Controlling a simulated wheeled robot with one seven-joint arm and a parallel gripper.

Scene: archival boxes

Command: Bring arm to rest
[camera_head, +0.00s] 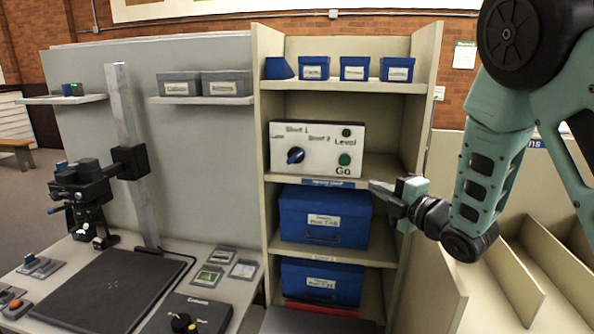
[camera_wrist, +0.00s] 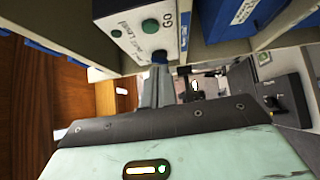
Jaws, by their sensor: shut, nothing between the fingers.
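My arm (camera_head: 490,165) reaches in from the right in the head view, bent at the elbow. My gripper (camera_head: 376,187) is at its end, in front of the shelf just below the white control panel (camera_head: 322,172). Its fingers point left and are shut with nothing between them. In the wrist view my gripper (camera_wrist: 158,72) also shows shut, close to the panel (camera_wrist: 118,45). I cannot tell whether it touches the panel or shelf edge. The panel has a blue knob (camera_head: 295,155) and two green buttons.
The shelf unit (camera_head: 433,70) holds blue boxes (camera_head: 325,217) below the panel and small blue boxes on top. A desk (camera_head: 215,262) with a camera stand (camera_head: 125,160) is at left. Empty wooden bins (camera_head: 520,260) are at right, below my arm.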

